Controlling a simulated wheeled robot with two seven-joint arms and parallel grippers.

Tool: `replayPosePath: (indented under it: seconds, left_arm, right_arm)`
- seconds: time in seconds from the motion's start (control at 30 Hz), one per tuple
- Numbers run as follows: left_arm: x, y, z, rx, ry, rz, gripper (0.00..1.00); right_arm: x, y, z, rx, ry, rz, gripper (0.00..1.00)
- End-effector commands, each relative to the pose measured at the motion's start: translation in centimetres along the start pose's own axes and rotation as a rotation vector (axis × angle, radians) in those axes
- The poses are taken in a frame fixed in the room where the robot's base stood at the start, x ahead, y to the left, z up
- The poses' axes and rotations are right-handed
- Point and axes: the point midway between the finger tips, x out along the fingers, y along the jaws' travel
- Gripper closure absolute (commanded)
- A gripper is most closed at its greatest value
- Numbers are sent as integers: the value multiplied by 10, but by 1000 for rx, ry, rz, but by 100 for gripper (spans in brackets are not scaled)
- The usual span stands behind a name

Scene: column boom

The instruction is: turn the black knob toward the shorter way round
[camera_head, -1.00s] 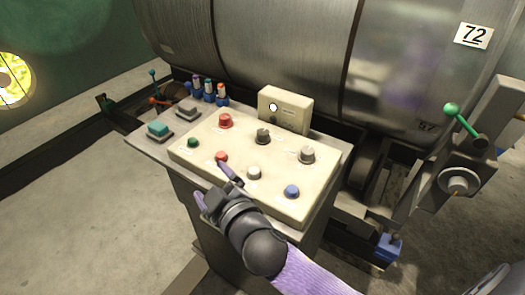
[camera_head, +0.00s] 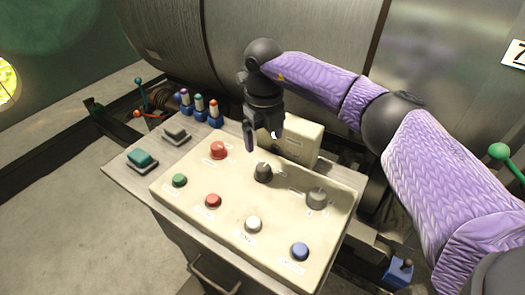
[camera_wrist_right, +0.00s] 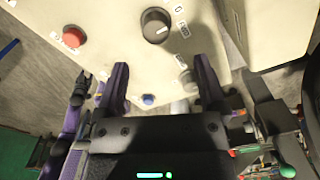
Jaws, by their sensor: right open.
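The black knob (camera_head: 263,172) stands on the cream control panel (camera_head: 215,250), between the red mushroom button (camera_head: 219,150) and a grey knob (camera_head: 316,197). It also shows near the top of the right wrist view (camera_wrist_right: 156,25), round, with a light pointer line on its face and small labels beside it. My right gripper (camera_head: 262,142) is open and points down just above and behind the knob, apart from it. In the right wrist view its two fingers (camera_wrist_right: 161,68) are spread with nothing between them.
Green (camera_head: 180,180), red (camera_head: 213,200), white (camera_head: 253,223) and blue (camera_head: 300,251) buttons stand along the panel's front. A cream box (camera_head: 303,140) rises behind the black knob, close to my right gripper. A large metal drum (camera_head: 330,40) fills the back.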

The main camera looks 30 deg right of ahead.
Motion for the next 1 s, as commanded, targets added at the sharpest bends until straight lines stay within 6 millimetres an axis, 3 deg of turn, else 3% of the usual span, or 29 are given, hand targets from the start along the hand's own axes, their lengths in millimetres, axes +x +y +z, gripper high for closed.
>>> replayPosePath:
  seconds: [0.2,0.33,0.47,0.7,0.77,1.0]
  left_arm:
    - [14,1,14,-1,-27,2,41]
    - [19,2,16,0,-30,3,41]
    - [21,0,16,1,-30,2,41]
    - [20,-1,15,1,-28,0,41]
    - [20,-1,14,2,-26,-1,41]
    - [21,-2,12,1,-23,-2,41]
  right_arm:
    - [57,2,0,-3,3,5,9]
    - [80,3,0,-4,0,6,9]
    - [91,3,0,-5,-2,7,9]
    - [91,3,0,-5,-4,8,9]
    - [91,3,0,-5,-4,8,20]
    - [91,4,0,-6,-4,9,71]
